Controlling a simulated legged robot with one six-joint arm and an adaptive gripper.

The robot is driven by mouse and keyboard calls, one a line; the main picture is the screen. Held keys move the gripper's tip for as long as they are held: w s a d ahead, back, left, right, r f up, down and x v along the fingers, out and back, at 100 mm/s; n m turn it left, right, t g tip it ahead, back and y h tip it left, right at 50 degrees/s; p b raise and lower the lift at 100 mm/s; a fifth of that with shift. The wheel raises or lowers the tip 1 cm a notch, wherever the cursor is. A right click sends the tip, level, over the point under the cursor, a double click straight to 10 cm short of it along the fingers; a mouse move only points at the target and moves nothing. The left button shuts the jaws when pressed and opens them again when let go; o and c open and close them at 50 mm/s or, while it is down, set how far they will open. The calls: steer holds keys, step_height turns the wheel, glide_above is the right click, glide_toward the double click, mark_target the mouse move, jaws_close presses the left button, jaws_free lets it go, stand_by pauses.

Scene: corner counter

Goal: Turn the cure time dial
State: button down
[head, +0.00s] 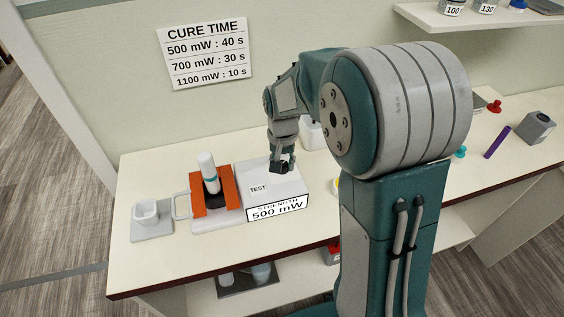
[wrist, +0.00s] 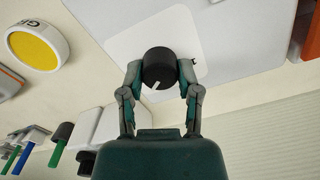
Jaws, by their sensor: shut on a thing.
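The cure time dial (wrist: 158,66) is a round black knob with a white pointer mark, on a pale plate of the white box. In the wrist view my gripper (wrist: 160,76) has a finger on each side of the knob and is shut on it. The pointer points toward the lower left of that picture. In the head view my gripper (head: 281,166) reaches down onto the top of the white box (head: 252,178), which reads "TEST" and "STRENGTH 500 mW". The knob is mostly hidden there by the gripper. Printing around the dial is mostly covered.
A wall sign (head: 206,51) lists 500 mW : 40 s, 700 mW : 30 s, 1100 mW : 10 s. An orange holder (head: 229,188) with a white and black upright item stands left of the box. A yellow disc (wrist: 34,50) lies nearby.

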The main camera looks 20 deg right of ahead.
steer(key=shift+s+f+m, duration=0.15)
steer(key=shift+s+m, duration=0.1)
steer(key=shift+m, duration=0.35)
steer(key=shift+c, duration=1.5)
jaws_free()
steer(key=shift+a, duration=0.1)
steer(key=shift+w, duration=0.1)
steer(key=shift+w+r, duration=0.1)
steer(key=shift+r, duration=0.35)
step_height(320, 180, up, 11)
